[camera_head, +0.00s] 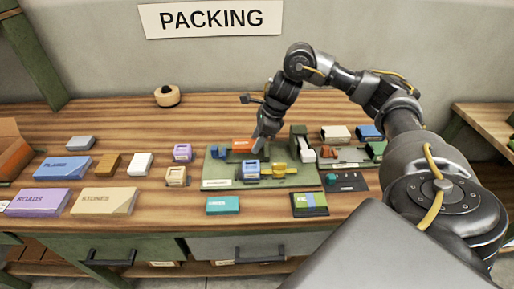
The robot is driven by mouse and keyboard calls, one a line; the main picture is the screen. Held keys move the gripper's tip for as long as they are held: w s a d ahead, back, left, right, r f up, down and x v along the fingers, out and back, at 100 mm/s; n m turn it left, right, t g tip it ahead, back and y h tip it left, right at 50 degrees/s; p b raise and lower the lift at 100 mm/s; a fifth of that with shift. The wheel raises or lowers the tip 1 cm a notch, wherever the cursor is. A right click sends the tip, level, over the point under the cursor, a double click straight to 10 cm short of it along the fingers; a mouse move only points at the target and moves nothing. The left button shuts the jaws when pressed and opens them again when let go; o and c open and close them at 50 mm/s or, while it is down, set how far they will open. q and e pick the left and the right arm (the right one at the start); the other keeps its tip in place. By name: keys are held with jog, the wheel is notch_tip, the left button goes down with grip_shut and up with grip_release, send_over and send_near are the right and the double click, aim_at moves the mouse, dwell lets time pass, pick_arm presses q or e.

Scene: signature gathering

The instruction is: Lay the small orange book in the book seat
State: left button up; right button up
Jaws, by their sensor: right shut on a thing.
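The small orange book (242,145) is at the back of the green board (216,175) on the table. My right gripper (259,141) reaches down at the book's right end and is shut on it. Whether the book touches the board is too small to tell. A blue fitting (219,153) is just left of the book, and a blue and a yellow fitting (279,170) are in front of it. I cannot make out which part of the board is the book seat. My left gripper is not in view.
A dark green press-like device (299,141) stands right of the gripper. Large books labelled ROADS (38,203) and STONES (103,202) lie at the left front, with several small blocks behind. A teal book (222,206) lies in front of the board. The table's back left is mostly clear.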

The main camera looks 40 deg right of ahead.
notch_tip(320, 180, down, 3)
jog(key=shift+w+f, duration=0.1)
jog(key=shift+f, duration=0.05)
jog(key=shift+f, duration=0.15)
jog(key=o, duration=1)
jog(key=shift+c, duration=0.2)
jog(key=shift+d+r, duration=0.1)
jog(key=shift+r, duration=0.35)
jog(key=p+v, duration=0.2)
jog(key=v, duration=0.9)
jog(key=shift+r+p, duration=0.25)
jog(key=shift+p, duration=0.1)
